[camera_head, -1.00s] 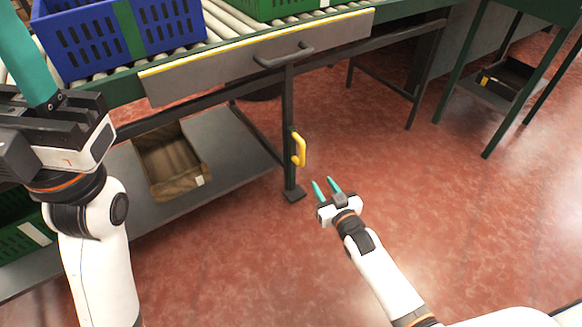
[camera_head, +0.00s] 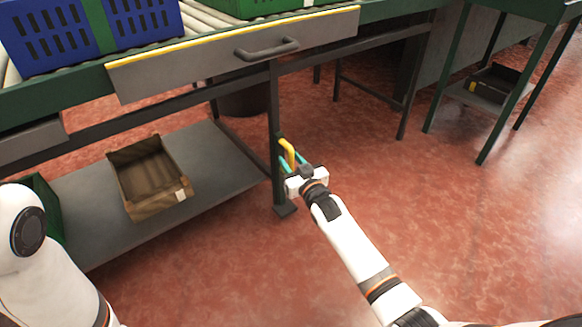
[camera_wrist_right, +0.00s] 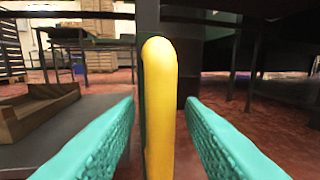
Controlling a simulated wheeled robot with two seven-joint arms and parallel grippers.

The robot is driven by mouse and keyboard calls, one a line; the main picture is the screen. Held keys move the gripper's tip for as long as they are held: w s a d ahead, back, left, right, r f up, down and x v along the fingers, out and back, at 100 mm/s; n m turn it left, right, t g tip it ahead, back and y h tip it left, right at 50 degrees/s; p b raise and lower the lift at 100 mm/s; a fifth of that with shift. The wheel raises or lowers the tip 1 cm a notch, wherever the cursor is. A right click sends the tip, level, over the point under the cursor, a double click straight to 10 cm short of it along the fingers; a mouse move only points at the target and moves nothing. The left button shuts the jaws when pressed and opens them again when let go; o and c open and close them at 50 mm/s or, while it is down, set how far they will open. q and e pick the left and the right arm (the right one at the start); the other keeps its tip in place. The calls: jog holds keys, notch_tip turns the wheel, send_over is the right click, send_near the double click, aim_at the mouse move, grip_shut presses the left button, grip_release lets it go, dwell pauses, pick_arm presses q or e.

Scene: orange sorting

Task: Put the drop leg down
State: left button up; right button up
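The drop leg (camera_head: 274,120) is a dark upright post under the front of the conveyor table, with a foot plate (camera_head: 286,211) at floor level. A yellow handle (camera_head: 288,151) is fixed to its side. My right gripper (camera_head: 294,162) is at the handle, its teal fingers open. In the right wrist view the yellow handle (camera_wrist_right: 159,100) stands upright between the two fingers, with a gap on each side. Only a white part of my left arm shows at the lower left in the head view; its gripper is out of view.
A grey flap with a dark bar handle (camera_head: 266,49) hangs above the leg. A brown box (camera_head: 128,190) sits on the grey lower shelf (camera_head: 232,160) to the left. A blue crate (camera_head: 40,40) stands on the rollers.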

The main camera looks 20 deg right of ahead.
jog(key=shift+w, duration=0.3)
grip_shut()
jog(key=shift+f+b, duration=0.6)
jog(key=shift+f, duration=2.05)
grip_release()
jog(key=shift+f, duration=0.1)
